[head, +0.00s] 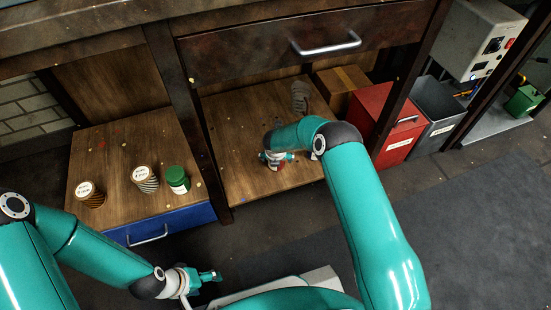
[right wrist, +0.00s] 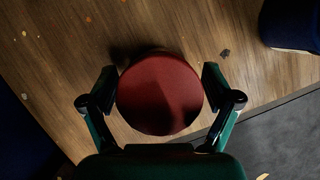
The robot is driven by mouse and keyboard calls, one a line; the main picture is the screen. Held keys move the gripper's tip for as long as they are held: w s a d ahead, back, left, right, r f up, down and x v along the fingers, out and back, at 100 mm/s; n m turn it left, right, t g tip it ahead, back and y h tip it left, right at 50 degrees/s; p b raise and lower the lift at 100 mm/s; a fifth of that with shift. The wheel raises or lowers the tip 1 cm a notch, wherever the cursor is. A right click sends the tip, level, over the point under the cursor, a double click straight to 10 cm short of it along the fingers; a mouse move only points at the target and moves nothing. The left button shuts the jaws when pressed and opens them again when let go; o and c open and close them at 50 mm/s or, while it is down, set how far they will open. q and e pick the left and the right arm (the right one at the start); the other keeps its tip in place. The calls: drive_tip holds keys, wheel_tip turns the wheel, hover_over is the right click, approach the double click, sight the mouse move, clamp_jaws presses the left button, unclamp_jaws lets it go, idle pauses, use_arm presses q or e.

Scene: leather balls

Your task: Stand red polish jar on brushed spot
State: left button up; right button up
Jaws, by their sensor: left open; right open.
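The red polish jar (right wrist: 160,95) shows from above as a round red top in the right wrist view, on the wooden surface. My right gripper (right wrist: 160,82) is open, with one finger on each side of the jar. In the head view my right gripper (head: 275,160) is low in the middle compartment, over the wooden shelf (head: 228,125), and largely hides the jar. My left gripper (head: 210,277) is open and empty in front of the bench. I cannot make out a brushed spot for certain.
A red bin (head: 390,125) and a grey bin (head: 440,112) stand to the right. A cardboard box (head: 342,85) is at the back.

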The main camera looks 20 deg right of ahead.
drive_tip(key=shift+r+p, duration=0.55)
drive_tip(key=shift+p, duration=0.05)
drive_tip(key=p+v, duration=0.4)
drive_tip(key=v, duration=0.7)
drive_tip(key=s+a+f+m+g+y, duration=0.1)
drive_tip(key=s+a+m+y, duration=0.1)
drive_tip(key=s+m, duration=1.4)
drive_tip(key=s+a+f+m+g+y, duration=0.1)
drive_tip(key=s+a+m+g+y, duration=0.1)
drive_tip(key=s+m, duration=1.4)
drive_tip(key=shift+a+f+m+g+y, duration=0.25)
drive_tip(key=shift+a+m+g+y, duration=0.05)
drive_tip(key=shift+a+m+y, duration=0.65)
drive_tip(key=shift+d, duration=0.1)
